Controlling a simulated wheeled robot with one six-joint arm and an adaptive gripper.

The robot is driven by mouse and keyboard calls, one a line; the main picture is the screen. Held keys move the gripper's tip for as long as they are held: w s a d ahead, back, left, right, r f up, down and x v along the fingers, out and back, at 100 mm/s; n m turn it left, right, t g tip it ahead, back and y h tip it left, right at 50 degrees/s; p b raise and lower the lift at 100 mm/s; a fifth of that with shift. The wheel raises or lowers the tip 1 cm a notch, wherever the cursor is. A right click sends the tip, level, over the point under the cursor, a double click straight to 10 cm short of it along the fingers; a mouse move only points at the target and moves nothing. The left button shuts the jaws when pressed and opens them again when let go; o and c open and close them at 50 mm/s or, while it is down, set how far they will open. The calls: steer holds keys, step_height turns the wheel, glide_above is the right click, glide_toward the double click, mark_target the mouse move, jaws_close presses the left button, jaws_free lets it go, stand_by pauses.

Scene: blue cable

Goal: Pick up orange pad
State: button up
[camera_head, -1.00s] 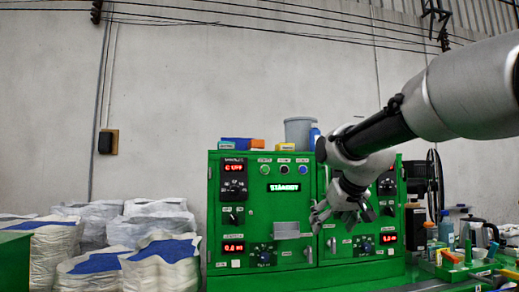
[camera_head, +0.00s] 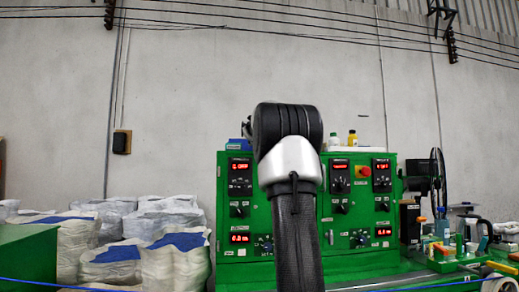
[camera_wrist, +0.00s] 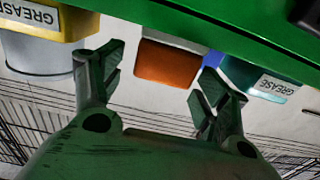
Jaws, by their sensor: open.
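An orange pad (camera_wrist: 167,65) shows in the wrist view as a reddish-orange block near the top middle, against the edge of a green surface. It lies between and beyond the two fingers of my gripper (camera_wrist: 158,76), which is open and empty. The fingers are apart from the pad as far as I can tell. In the head view my arm stands in front of the green cabinet. My gripper and the pad are hidden there behind my arm.
In the wrist view a yellow GREASE container (camera_wrist: 40,20), a grey bucket (camera_wrist: 38,55), a blue item (camera_wrist: 212,58) and a teal GREASE container (camera_wrist: 262,82) flank the pad. The green cabinet (camera_head: 350,225) has a yellow bottle (camera_head: 352,137) on top. White sacks (camera_head: 165,215) stand left.

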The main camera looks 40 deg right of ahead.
steer(key=x, duration=0.4)
steer(key=shift+w+f, duration=0.1)
steer(key=shift+f, duration=0.05)
steer(key=c, duration=1.2)
steer(key=shift+o, duration=0.2)
